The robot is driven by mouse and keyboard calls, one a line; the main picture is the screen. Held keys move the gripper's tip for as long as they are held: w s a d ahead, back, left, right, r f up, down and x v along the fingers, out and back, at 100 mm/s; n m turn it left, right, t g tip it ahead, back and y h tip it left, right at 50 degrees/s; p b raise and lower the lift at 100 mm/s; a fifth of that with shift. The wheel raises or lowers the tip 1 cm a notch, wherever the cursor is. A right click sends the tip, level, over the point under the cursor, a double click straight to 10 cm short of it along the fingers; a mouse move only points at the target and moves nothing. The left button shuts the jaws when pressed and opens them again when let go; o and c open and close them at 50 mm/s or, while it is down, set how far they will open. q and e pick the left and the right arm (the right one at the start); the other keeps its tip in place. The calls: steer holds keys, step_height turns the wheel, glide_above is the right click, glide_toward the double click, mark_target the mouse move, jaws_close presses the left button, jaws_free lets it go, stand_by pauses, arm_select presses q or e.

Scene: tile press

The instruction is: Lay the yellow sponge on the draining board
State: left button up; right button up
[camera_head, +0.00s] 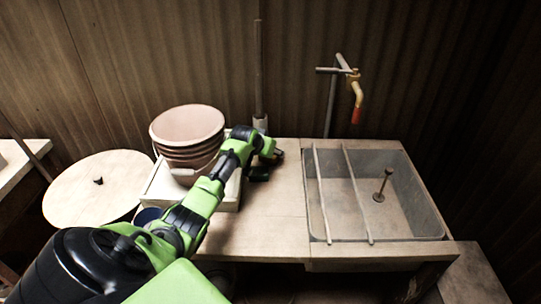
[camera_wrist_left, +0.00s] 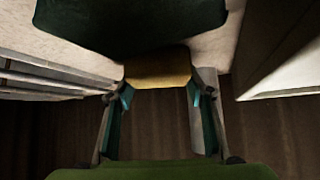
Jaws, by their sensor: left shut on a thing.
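The yellow sponge (camera_wrist_left: 158,68) shows in the left wrist view, between the fingertips of my left gripper (camera_wrist_left: 160,92), which is shut on it. In the head view my left gripper (camera_head: 266,160) is at the back of the wooden counter, to the right of the stacked pots. The sponge is hard to make out there, and I cannot tell whether it touches the counter. The pale wooden board (camera_head: 262,222) left of the sink looks like the draining board and is bare at its front. My right gripper is not in view.
A round wooden disc (camera_head: 95,190) is at far left.

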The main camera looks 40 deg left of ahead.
arm_select(q)
steer(key=shift+f, duration=0.15)
steer(key=o, duration=0.9)
steer(key=shift+o, duration=0.2)
steer(key=shift+r, duration=0.35)
steer(key=p+v, duration=0.1)
steer(key=v, duration=1.1)
steer(key=shift+f, duration=0.15)
